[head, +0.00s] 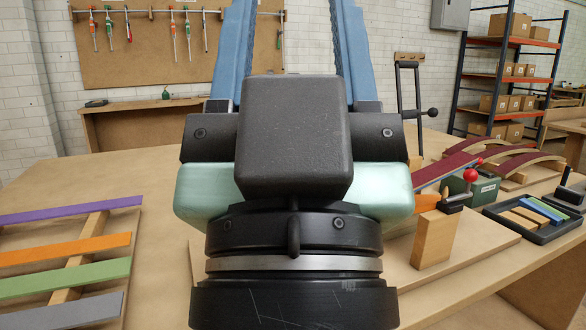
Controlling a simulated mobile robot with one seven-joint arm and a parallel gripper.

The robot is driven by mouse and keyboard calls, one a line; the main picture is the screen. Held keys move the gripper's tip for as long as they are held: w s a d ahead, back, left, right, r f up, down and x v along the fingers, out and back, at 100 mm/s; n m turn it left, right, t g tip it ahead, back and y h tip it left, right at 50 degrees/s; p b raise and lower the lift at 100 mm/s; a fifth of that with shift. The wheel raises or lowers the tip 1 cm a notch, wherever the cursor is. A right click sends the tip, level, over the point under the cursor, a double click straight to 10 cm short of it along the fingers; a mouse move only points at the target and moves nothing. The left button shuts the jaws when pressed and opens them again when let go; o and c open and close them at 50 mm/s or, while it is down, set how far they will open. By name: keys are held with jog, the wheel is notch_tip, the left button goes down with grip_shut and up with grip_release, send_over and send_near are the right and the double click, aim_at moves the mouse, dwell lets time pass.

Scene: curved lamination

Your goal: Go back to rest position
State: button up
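My gripper (293,45) is large in the middle of the head view, seen from behind. Its black wrist and mint-green housing lead to two blue fingers pointing up and away. The fingers stand wide apart, with the wall and pegboard showing between them and nothing held in the visible part. The fingertips run out of the top of the picture. The gripper hides the middle of the wooden table (150,190).
A rack with purple, orange, green and grey strips (65,247) lies at left. At right are a curved maroon-topped form (455,165), a red-knobbed lever (471,175), a wooden block (434,238) and a black tray (507,228) of strips. The table's left back is clear.

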notch_tip(320, 180, up, 35)
jog(key=p, duration=3.3)
jog(key=shift+r, duration=0.2)
